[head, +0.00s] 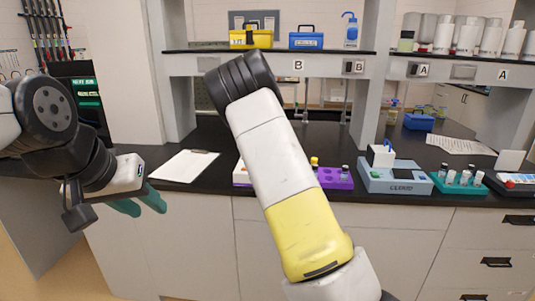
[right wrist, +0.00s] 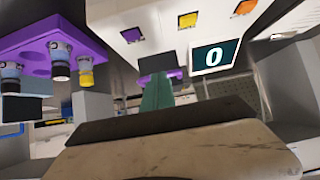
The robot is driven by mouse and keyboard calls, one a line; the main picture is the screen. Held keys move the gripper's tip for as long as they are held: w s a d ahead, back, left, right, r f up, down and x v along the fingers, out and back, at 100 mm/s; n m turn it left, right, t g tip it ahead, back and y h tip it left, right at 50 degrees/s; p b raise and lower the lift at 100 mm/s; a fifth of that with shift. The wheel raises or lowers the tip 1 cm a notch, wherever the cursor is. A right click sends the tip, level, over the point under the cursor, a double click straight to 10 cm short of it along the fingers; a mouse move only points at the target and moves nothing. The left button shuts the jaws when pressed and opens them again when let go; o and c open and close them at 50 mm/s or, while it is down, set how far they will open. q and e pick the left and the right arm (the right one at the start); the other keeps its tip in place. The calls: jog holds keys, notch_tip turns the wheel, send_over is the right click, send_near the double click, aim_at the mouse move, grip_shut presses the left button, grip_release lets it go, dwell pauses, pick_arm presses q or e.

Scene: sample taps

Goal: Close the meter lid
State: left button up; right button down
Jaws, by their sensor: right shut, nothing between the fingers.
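A blue-grey meter (head: 395,178) with "CLOUD" lettering stands on the counter right of centre. A small white lid-like part (head: 381,155) stands up on its top; its exact angle is unclear. A white device (head: 239,172) is mostly hidden behind my right arm; the right wrist view shows a white panel (right wrist: 165,42) with coloured squares and a display reading 0. My right gripper (right wrist: 157,92) is shut and empty near that panel; my arm hides it in the head view. My left gripper (head: 145,205) is open and empty in front of the counter, at the left.
A purple rack (head: 338,181) with vials stands between the white device and the meter; it also shows in the right wrist view (right wrist: 35,62). A teal rack (head: 455,186) with vials is right of the meter. A clipboard (head: 184,165) lies at left. Shelf posts rise behind.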

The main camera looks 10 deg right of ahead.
jog(key=shift+s+d+f, duration=0.1)
jog(key=shift+s+f, duration=0.1)
jog(key=shift+f, duration=0.25)
jog(key=shift+s+f, duration=0.15)
jog(key=shift+f, duration=0.3)
notch_tip(320, 180, up, 5)
jog(key=s+f+m+g, duration=0.1)
jog(key=s+f, duration=0.1)
jog(key=s, duration=0.5)
jog(key=s+f+m+g, duration=0.1)
jog(key=s+f, duration=0.2)
jog(key=s, duration=0.3)
jog(key=s+a+r+n+y, duration=0.1)
jog(key=s+r, duration=0.4)
jog(key=s, duration=0.6)
jog(key=s+a+r+n+g+y, duration=0.1)
jog(key=s+r, duration=0.4)
jog(key=s, duration=0.7)
jog(key=s+a+r+n+g+y, duration=0.1)
jog(key=s+a+r+n+y, duration=0.2)
jog(key=s+r, duration=0.3)
jog(key=s+a, duration=0.1)
jog(key=s, duration=0.4)
jog(key=shift+s+n, duration=0.3)
jog(key=shift+n, duration=0.1)
